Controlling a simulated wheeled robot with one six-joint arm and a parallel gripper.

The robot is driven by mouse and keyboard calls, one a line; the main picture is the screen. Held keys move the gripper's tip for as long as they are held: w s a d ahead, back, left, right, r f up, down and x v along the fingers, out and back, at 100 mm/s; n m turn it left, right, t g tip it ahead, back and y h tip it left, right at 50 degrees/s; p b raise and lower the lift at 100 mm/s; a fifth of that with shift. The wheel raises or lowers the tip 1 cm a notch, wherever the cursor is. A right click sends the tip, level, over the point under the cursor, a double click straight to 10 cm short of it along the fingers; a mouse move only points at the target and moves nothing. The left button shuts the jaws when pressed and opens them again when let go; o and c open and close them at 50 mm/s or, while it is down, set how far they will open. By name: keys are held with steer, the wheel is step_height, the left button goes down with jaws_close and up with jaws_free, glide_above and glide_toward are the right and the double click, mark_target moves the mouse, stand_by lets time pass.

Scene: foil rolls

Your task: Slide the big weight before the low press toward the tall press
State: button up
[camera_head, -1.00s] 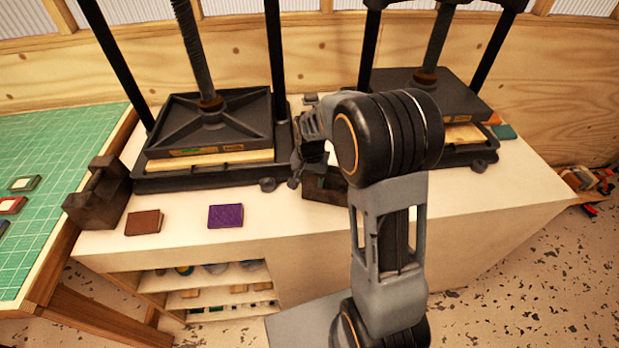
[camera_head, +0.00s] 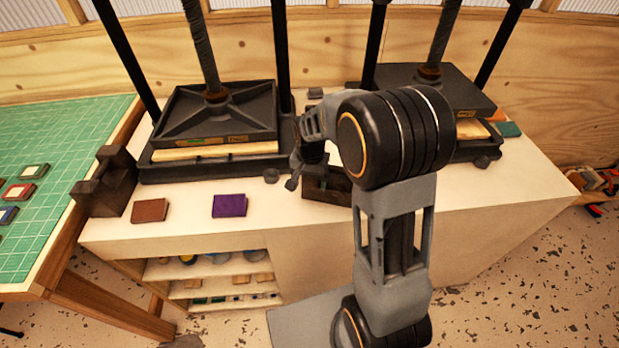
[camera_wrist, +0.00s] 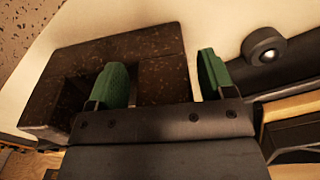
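A big dark speckled weight (camera_head: 325,184) with an opening through it sits on the white bench top near the front edge, between the two presses. It also shows in the wrist view (camera_wrist: 160,52). My gripper (camera_head: 293,176) is down at this weight, partly hidden by my arm in the head view. In the wrist view its green fingertips (camera_wrist: 162,80) are apart, one in the weight's opening and one just past its right side. Contact is unclear. The left press (camera_head: 215,120) and the right press (camera_head: 425,88) stand behind. Which is taller cannot be told, as their tops are cut off.
A second dark weight (camera_head: 105,184) stands at the bench's left end. A brown block (camera_head: 150,210) and a purple block (camera_head: 229,205) lie along the front. A round knob (camera_wrist: 263,46) is close to the right fingertip. A green cutting mat (camera_head: 60,140) covers the left table.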

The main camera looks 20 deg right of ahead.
steer(key=shift+o, duration=0.7)
steer(key=shift+w, duration=0.1)
steer(key=shift+r, duration=0.25)
step_height(320, 180, up, 13)
steer(key=shift+r+b, duration=0.15)
steer(key=shift+b, duration=0.25)
